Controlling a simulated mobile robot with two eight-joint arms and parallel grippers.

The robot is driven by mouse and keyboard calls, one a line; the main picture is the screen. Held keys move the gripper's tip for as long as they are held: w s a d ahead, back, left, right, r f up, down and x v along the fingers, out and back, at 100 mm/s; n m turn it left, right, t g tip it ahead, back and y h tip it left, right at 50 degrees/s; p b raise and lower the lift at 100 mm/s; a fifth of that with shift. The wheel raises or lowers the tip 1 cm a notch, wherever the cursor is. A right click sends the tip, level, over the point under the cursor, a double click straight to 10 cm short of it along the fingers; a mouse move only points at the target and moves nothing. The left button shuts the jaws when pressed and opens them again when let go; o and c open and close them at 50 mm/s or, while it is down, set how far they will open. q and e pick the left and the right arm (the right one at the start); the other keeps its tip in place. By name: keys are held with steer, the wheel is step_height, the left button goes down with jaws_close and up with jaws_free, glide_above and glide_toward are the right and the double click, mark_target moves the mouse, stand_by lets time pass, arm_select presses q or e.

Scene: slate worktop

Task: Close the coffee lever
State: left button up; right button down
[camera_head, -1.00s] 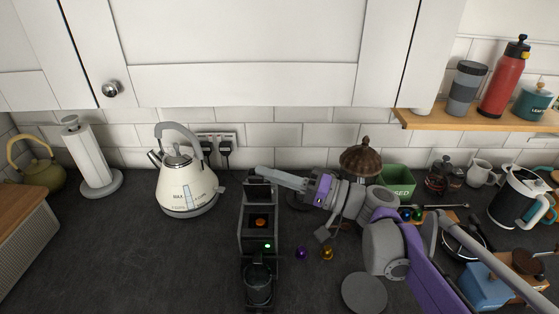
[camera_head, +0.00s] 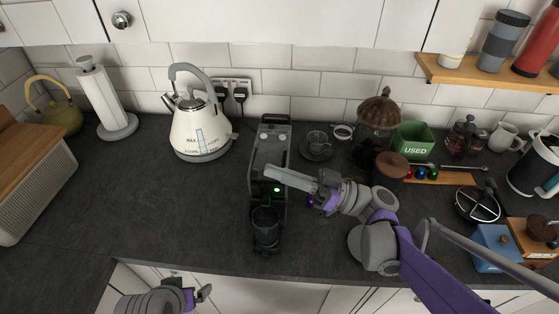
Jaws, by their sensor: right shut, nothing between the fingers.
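The black coffee machine (camera_head: 268,149) stands on the worktop, with a green light on its front and a dark cup (camera_head: 265,228) below. My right gripper (camera_head: 270,173) comes in from the right. It is shut and empty, its fingertips over the front upper part of the machine, just above the green light. I cannot tell whether they touch. The machine's top looks flat; I cannot make out the lever clearly, and the gripper hides part of the front. My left gripper (camera_head: 205,293) is low at the bottom left, in front of the worktop edge, away from the machine.
A cream kettle (camera_head: 200,132) stands left of the machine. A glass cup on a saucer (camera_head: 317,155), a brown-lidded jar (camera_head: 379,112) and a green bin (camera_head: 412,140) stand to its right.

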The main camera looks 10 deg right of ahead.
arm_select(q)
steer(key=shift+s+f+b, duration=0.15)
steer(key=shift+f+b, duration=0.2)
steer(key=shift+f, duration=0.15)
steer(key=shift+s+f+b, duration=0.15)
steer(key=shift+f+b, duration=0.15)
steer(key=shift+f, duration=0.2)
arm_select(e)
steer(key=shift+s+a+f, duration=0.1)
steer(key=shift+s+f, duration=0.05)
steer(key=shift+f, duration=0.65)
steer(key=shift+s+f, duration=0.15)
steer(key=shift+f, duration=0.6)
